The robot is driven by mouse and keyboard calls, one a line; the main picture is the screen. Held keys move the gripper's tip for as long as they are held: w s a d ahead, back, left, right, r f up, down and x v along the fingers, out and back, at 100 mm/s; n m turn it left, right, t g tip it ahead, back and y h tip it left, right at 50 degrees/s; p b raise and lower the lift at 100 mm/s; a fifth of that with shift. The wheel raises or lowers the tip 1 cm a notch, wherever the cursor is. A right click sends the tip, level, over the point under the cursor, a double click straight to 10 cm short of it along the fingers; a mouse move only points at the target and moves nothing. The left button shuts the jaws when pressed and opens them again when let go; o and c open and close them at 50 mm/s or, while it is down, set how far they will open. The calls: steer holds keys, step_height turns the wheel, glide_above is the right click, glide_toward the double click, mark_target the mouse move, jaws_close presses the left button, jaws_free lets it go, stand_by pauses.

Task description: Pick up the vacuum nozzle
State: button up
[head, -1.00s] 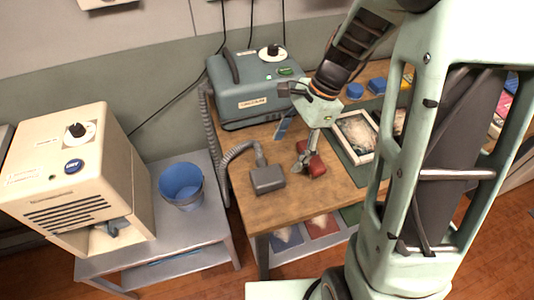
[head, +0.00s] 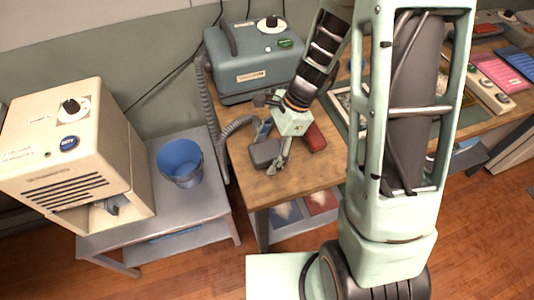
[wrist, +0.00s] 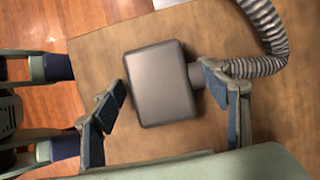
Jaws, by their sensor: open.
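The vacuum nozzle (head: 265,153) is a dark grey, rounded flat box lying on the wooden table near its left front corner. A ribbed grey hose (head: 236,126) joins it to the blue-grey vacuum machine (head: 250,73). My gripper (head: 276,146) is open and empty, just beside and over the nozzle. In the wrist view the nozzle (wrist: 158,84) shows between the two blue-padded fingers of my gripper (wrist: 166,108). One finger is near the nozzle's left side, the other near the hose neck. I cannot tell whether either touches it.
A red block (head: 316,137) lies right of my gripper. A framed panel is partly hidden behind my arm. A blue bucket (head: 180,162) and a cream machine (head: 60,150) stand on a grey side table (head: 215,205). Bare wood surrounds the nozzle in front.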

mark_target(264, 150)
steer(key=shift+f, duration=0.1)
steer(key=shift+c, duration=0.2)
steer(key=c, duration=1.3)
steer(key=shift+r, duration=0.45)
step_height(264, 150, up, 2)
steer(key=shift+r+p, duration=0.2)
steer(key=shift+p, duration=0.15)
steer(key=s+d+r, duration=0.2)
steer(key=s+r, duration=0.1)
steer(key=s+d+r, duration=0.3)
steer(key=s, duration=0.1)
steer(key=s+d+r+p, duration=0.1)
steer(key=s+d+r, duration=0.2)
steer(key=s, duration=0.1)
steer(key=shift+s+d+r, duration=0.1)
steer(key=shift+s+r, duration=0.1)
steer(key=shift+r, duration=0.2)
